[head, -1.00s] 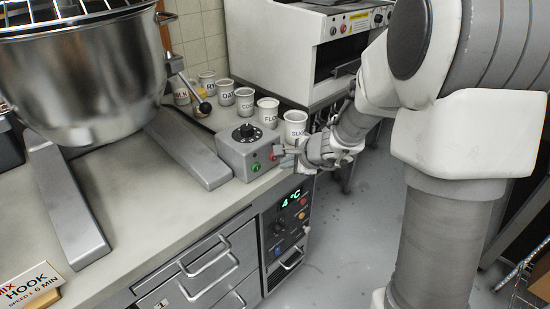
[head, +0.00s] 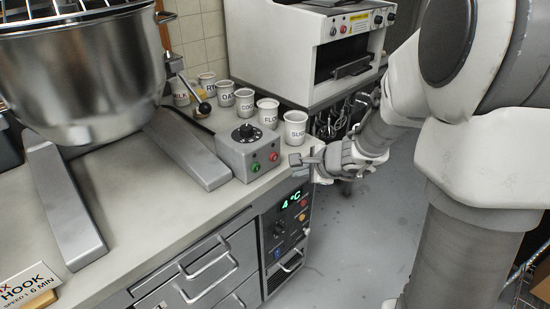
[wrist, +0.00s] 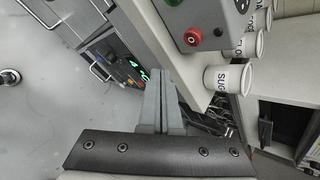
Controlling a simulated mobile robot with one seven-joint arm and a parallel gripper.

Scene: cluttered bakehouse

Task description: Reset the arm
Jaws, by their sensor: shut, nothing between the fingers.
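My arm reaches in from the right in the head view. My gripper (head: 297,161) is at the counter's right end, right of the grey control box (head: 248,151). It is shut and empty. In the wrist view my gripper's fingers (wrist: 165,75) lie together, beside the counter edge. The control box has a black dial, a green button and a red button (wrist: 193,37). The cup marked with a word starting "SUG" (head: 295,128) stands just behind the gripper, apart from it. It also shows in the wrist view (wrist: 223,78).
A steel mixer bowl (head: 90,75) stands on the counter (head: 140,190) at left. Several labelled cups stand in a row along the back. A white oven (head: 305,40) is behind. A green "4 °C" display (head: 291,199) is on the front below. Grey floor at right is open.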

